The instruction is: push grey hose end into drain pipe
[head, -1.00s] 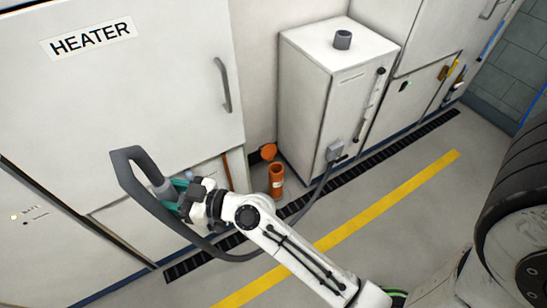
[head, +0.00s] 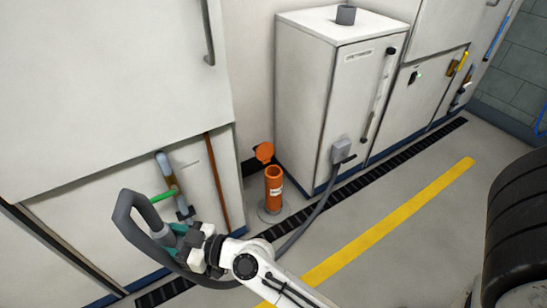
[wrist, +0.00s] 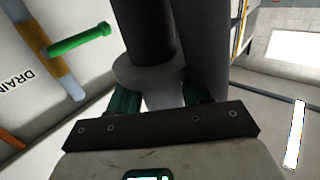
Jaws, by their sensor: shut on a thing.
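The grey hose (head: 130,207) runs in a loop from my gripper (head: 180,238) down behind my arm and up to a grey box on the white cabinet. My gripper's teal fingers are shut on the hose near a wide collar. The hose and collar (wrist: 150,75) fill the middle of the wrist view; the tip of the hose end is not clear.
A copper and grey wall pipe with a green lever (head: 163,196) is close above my gripper; the lever also shows in the wrist view (wrist: 80,40). The white cabinet (head: 325,100) stands right of the drain pipe. A dark floor grate (head: 400,154) runs along the cabinets. Floor beyond it is clear.

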